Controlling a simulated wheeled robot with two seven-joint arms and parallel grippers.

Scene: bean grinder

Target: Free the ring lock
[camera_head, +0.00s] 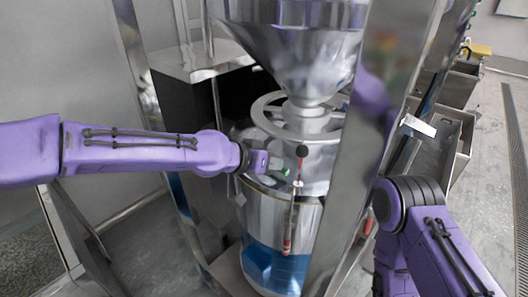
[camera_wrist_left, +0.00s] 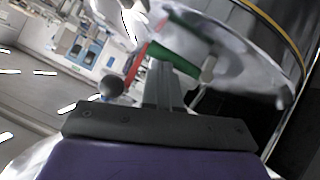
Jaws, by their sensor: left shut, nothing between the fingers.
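A metal ring (camera_head: 268,128) with spokes circles the neck below the steel hopper (camera_head: 290,45). I cannot tell from the frames whether it is locked. Below it is a lever with a black ball knob (camera_head: 302,151) and a thin rod with red parts (camera_head: 288,240). My left gripper (camera_head: 283,169) is shut and empty, just left of the knob and rod, in front of the grinder body. In the left wrist view, the closed fingers (camera_wrist_left: 165,88) are beside the black knob (camera_wrist_left: 112,87), the red rod (camera_wrist_left: 136,62) and a green piece (camera_wrist_left: 175,58); contact is unclear.
Shiny steel posts (camera_head: 375,120) stand close on both sides of the grinder. A blue-banded drum (camera_head: 268,265) sits below. Metal bins (camera_head: 460,125) stand at the right, and the grey floor beyond them is open. My right arm is at the lower right; its gripper is not visible.

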